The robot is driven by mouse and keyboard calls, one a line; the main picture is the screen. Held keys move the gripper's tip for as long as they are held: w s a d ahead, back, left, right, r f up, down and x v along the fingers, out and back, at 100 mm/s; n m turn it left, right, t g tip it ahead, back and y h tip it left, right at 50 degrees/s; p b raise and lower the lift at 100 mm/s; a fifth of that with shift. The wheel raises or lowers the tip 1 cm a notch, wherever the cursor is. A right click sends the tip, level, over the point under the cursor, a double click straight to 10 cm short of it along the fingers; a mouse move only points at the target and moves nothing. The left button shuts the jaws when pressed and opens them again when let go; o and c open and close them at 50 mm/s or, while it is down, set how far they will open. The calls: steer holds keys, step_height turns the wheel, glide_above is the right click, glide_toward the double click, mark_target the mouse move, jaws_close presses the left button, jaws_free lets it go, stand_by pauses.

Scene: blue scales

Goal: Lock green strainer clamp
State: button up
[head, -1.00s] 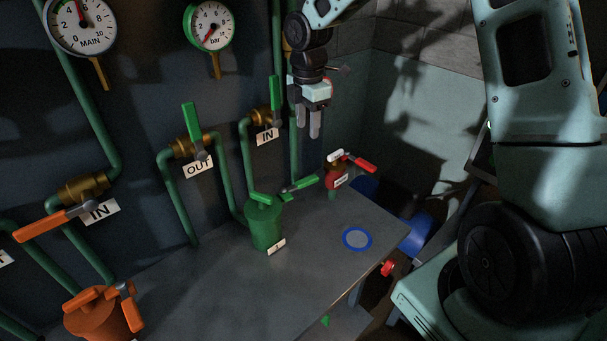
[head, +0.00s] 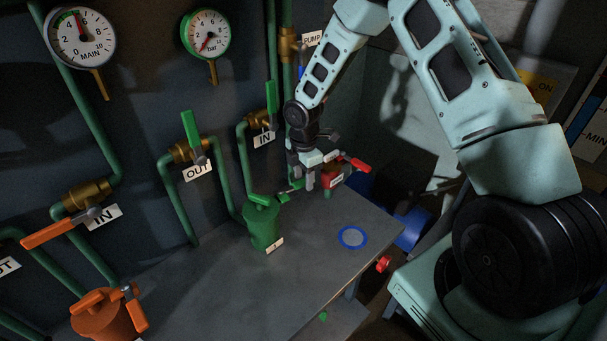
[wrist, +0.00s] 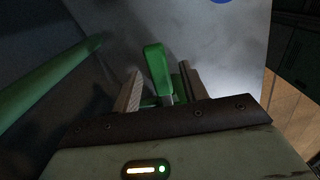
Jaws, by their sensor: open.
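The green strainer (head: 265,230) is a green pot with a lid on the grey table. Its green clamp lever sticks out to the right of the lid, and my gripper partly hides it in the head view. My gripper (head: 309,188) points down at the lever, right of the pot. In the wrist view the green lever (wrist: 156,68) lies between the two fingers of my gripper (wrist: 160,85). The fingers are open, with a gap visible beside the lever.
A small red strainer (head: 330,178) with a red lever stands just right of my gripper. An orange strainer (head: 105,318) is at front left. Green pipes with OUT and IN valves rise behind. The table (head: 250,290) is clear in front, with a blue ring (head: 353,237) at right.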

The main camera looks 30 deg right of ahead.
steer(key=shift+f, duration=0.1)
jaws_close()
steer(key=s+a+m+b, duration=0.6)
steer(key=s+m, duration=0.1)
steer(key=m, duration=0.9)
steer(key=shift+s, duration=0.15)
stand_by(0.4)
steer(key=shift+a, duration=0.15)
